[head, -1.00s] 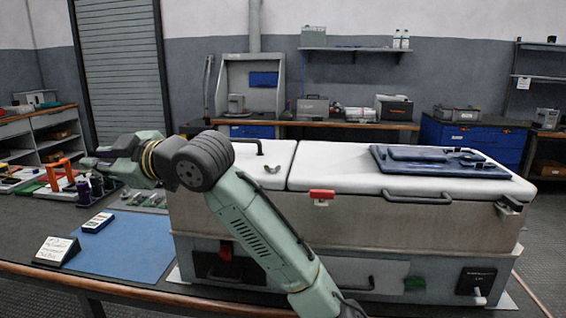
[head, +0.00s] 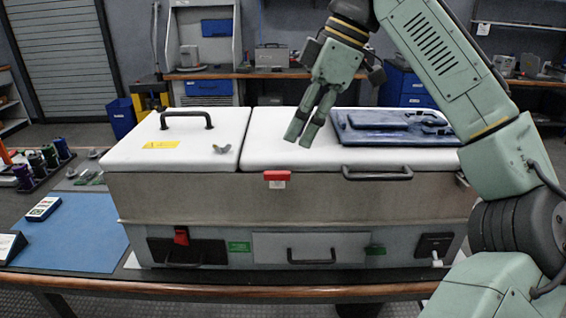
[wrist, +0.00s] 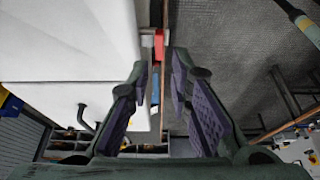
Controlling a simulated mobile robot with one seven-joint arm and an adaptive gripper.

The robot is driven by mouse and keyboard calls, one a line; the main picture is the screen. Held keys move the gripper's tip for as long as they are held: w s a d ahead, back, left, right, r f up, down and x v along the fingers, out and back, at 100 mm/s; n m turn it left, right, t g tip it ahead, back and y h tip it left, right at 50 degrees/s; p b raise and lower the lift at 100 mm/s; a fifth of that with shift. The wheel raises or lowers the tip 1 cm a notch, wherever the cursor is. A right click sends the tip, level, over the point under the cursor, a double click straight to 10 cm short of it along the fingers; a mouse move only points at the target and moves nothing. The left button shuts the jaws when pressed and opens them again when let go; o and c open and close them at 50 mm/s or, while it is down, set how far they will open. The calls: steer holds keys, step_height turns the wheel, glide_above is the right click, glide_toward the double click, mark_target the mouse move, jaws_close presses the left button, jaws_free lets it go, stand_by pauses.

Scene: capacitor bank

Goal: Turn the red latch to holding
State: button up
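A red latch (head: 277,177) sits on the front of the long cabinet, just under the white lid's edge, with a small white label below it. In the wrist view the red latch (wrist: 159,44) shows beyond the gap between my fingertips, at the lid edge. My gripper (head: 301,139) points down above the white lid, up and a little right of the latch in the head view. Its fingers are apart and empty, as the wrist view (wrist: 159,68) shows. It does not touch the latch. The writing on the label is too small to read.
A second red piece (head: 181,236) is on the dark lower left panel. A black lid handle (head: 377,173) sticks out right of the latch. A dark blue tray (head: 365,135) lies on the lid, and a grey wing nut (head: 221,149) left.

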mark_target(279, 172)
steer(key=x, duration=0.8)
jaws_close()
